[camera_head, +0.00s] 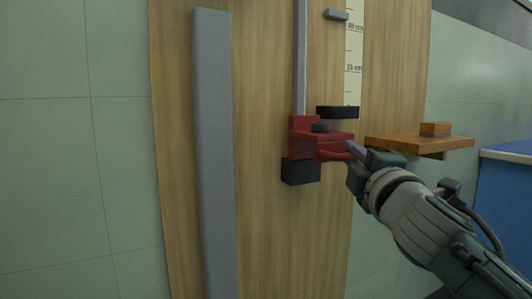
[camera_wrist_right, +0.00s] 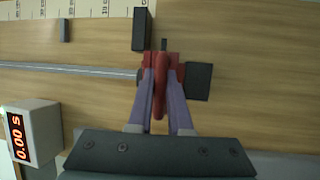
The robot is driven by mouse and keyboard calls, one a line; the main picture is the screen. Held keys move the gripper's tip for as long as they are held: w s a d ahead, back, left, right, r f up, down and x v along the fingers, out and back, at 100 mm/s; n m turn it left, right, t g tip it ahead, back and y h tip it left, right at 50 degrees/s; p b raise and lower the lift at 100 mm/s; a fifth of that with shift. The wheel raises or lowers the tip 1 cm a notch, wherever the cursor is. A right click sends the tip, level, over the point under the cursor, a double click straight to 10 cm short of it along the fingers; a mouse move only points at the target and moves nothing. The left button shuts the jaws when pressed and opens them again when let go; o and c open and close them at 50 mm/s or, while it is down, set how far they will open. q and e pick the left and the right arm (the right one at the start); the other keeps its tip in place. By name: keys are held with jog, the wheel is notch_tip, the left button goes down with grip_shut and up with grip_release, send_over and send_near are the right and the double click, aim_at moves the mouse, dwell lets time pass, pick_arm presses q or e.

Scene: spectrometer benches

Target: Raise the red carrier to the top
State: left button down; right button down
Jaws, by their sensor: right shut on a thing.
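The red carrier (camera_head: 304,142) sits on a vertical metal rail (camera_head: 300,60) on an upright wooden board (camera_head: 265,220). My right gripper (camera_head: 352,150) is shut on the carrier's red handle, which points out from the board. In the right wrist view the two purple fingers (camera_wrist_right: 160,98) lie on either side of the red handle (camera_wrist_right: 160,105). A black block (camera_head: 300,171) is just below the carrier, and another dark block (camera_head: 338,112) is just above and to its right. My left gripper is not in view.
A grey vertical bar (camera_head: 213,150) runs along the board's left part. A scale strip (camera_head: 354,60) and a small grey tab (camera_head: 336,15) are higher up. An orange wooden shelf (camera_head: 405,142) juts out right. A timer (camera_wrist_right: 32,135) reads 0.00 s.

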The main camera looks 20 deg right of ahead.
notch_tip(320, 180, up, 75)
jog(key=p, duration=6.8)
jog(key=shift+f, duration=0.15)
jog(key=shift+a, duration=0.1)
jog(key=c, duration=1.1)
grip_release()
jog(key=shift+c, duration=0.2)
jog(key=o, duration=0.3)
jog(key=shift+f, duration=0.1)
jog(key=b+v, duration=0.5)
jog(key=v, duration=0.5)
